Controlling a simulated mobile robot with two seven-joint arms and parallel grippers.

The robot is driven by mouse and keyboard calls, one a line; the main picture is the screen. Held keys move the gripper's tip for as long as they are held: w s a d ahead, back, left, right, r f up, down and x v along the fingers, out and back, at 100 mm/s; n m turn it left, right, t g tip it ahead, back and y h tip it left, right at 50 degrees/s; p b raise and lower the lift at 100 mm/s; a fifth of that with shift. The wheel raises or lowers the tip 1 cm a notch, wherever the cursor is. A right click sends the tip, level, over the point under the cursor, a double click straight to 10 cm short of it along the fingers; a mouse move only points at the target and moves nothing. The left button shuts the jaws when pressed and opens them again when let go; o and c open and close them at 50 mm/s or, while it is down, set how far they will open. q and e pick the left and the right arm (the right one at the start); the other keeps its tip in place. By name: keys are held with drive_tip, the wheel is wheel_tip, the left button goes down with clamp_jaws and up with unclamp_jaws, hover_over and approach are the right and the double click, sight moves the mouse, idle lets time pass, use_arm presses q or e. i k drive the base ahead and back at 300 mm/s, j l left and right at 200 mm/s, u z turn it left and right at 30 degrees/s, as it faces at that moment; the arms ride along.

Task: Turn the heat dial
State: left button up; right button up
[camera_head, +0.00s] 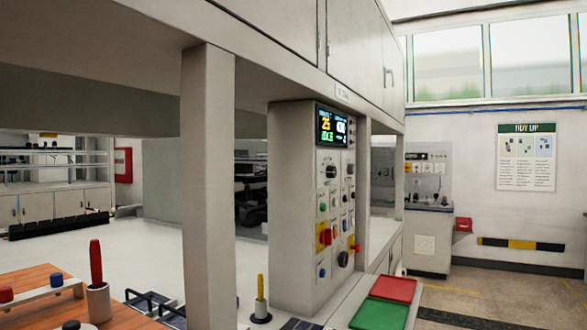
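A pale grey control cabinet (290,200) stands at the middle, with its panel facing right. A lit display (332,126) at its top shows coloured figures, one reading like 25. A black rotary knob (331,172) sits below the display. A larger dark knob (343,259) sits low on the panel, near a red knob (356,248). A red and yellow switch (324,236) and several small coloured buttons are between them. The labels are too small to read, so I cannot tell which knob is the heat dial. Neither of my grippers is in view.
A grey post (208,190) stands left of the cabinet, under an overhead cupboard (355,45). Red (393,288) and green (379,314) trays lie on the counter at the cabinet's right. A wooden surface (35,285) holds a red-handled tool (96,264). Floor at the right is open.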

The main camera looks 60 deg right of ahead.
sight(331, 171)
drive_tip(key=z, duration=2.1)
drive_tip(key=i+l, duration=0.2)
drive_tip(key=l, duration=0.2)
drive_tip(key=i+l, duration=0.2)
drive_tip(key=l, duration=0.15)
drive_tip(key=i+l, duration=0.2)
drive_tip(key=l, duration=0.2)
drive_tip(key=i+l, duration=0.2)
drive_tip(key=l, duration=0.15)
drive_tip(key=i+l, duration=0.15)
drive_tip(key=l, duration=0.25)
drive_tip(key=i+l, duration=0.2)
drive_tip(key=l, duration=0.15)
drive_tip(key=l+u, duration=0.1)
drive_tip(key=u, duration=0.25)
drive_tip(key=i+l+u, duration=0.1)
drive_tip(key=u, duration=0.3)
drive_tip(key=l+u, duration=0.15)
drive_tip(key=u, duration=0.2)
